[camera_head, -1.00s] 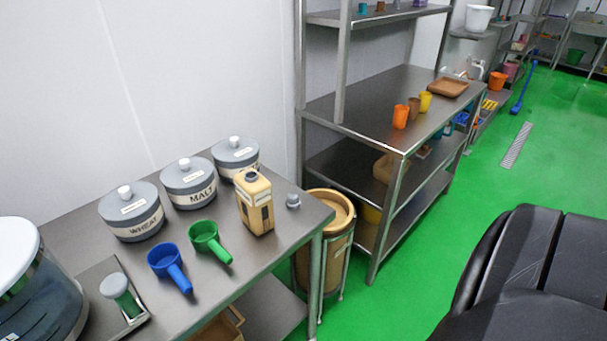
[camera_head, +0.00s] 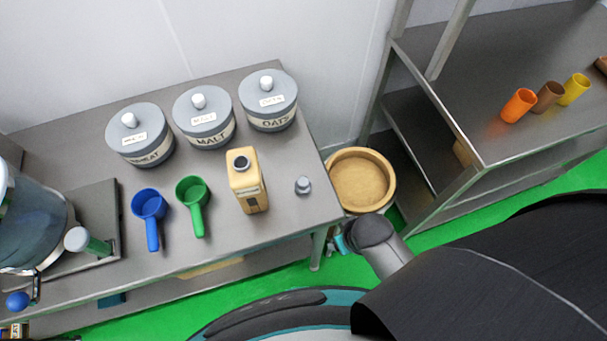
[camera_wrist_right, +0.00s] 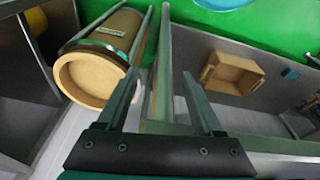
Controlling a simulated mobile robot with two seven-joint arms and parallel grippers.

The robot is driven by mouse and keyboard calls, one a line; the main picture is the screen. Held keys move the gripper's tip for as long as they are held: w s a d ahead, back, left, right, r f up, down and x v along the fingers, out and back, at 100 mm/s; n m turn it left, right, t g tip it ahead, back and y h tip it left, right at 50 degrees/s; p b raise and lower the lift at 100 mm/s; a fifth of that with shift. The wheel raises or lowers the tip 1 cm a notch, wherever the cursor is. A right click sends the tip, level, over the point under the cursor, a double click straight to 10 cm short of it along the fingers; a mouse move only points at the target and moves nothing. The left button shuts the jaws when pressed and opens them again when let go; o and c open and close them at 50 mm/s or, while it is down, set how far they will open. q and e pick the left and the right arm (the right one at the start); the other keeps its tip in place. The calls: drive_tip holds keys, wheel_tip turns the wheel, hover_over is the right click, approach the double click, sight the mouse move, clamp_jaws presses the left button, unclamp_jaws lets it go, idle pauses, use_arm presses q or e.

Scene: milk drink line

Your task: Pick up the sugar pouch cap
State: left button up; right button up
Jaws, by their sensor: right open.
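The sugar pouch cap (camera_head: 303,185), small and grey, stands on the steel table near its right end in the head view. The tan sugar pouch (camera_head: 248,190) stands upright just left of it, its top opening uncovered. My right gripper (camera_wrist_right: 159,88) shows in the wrist view with its two fingers spread and nothing between them. It points down past the table edge, and the cap is not in that view. In the head view part of my right arm shows beyond the table's front right corner. My left gripper is not in view.
Blue (camera_head: 150,205) and green (camera_head: 193,190) scoops lie left of the pouch. Lidded wheat (camera_head: 140,140), malt (camera_head: 204,120) and oats (camera_head: 268,105) jars stand behind. A round tan bin (camera_head: 388,180) stands beside the table's right end. The table around the cap is clear.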

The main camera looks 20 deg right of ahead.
wheel_tip(320, 180, up, 9)
drive_tip(key=w+p, duration=0.1)
drive_tip(key=p, duration=0.1)
wheel_tip(320, 180, up, 16)
drive_tip(key=f+m+g+p, duration=0.1)
drive_tip(key=m+g+p, duration=0.1)
drive_tip(key=g+p, duration=0.1)
hover_over(303, 181)
wheel_tip(303, 181, down, 14)
drive_tip(key=b, duration=0.2)
drive_tip(key=shift+f+b, duration=0.1)
drive_tip(key=shift+b, duration=0.3)
clamp_jaws()
